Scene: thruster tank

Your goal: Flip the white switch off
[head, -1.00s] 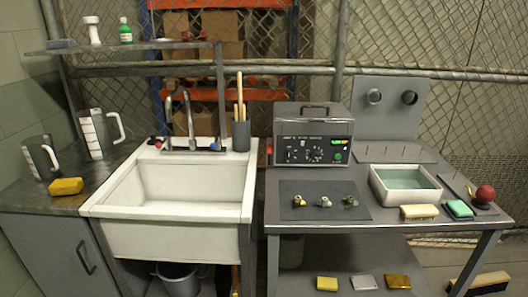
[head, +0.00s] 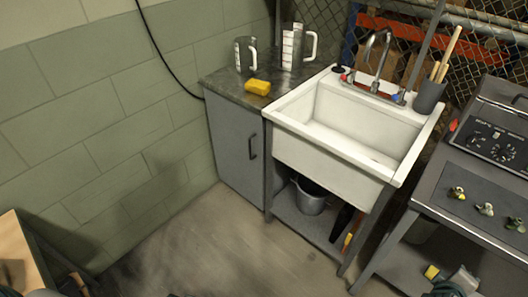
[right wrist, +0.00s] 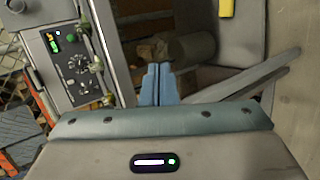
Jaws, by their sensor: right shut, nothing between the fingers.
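The grey control box (head: 495,140) stands on the metal table at the right edge of the head view, partly cut off. Its dark front panel has dials. The box panel also shows at the upper left of the right wrist view (right wrist: 75,65), with a lit green display and knobs. I cannot make out the white switch clearly in either view. My right gripper (right wrist: 157,70) has its blue fingers together and empty, to the right of the panel and apart from it. My left gripper is not in view.
A white sink (head: 335,130) stands left of the metal table, with a bucket (head: 312,197) below it. A yellow sponge (head: 257,87) and clear jugs sit on the counter (head: 225,82). Small fittings (head: 485,208) lie on a dark mat. The floor (head: 230,250) in front is open.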

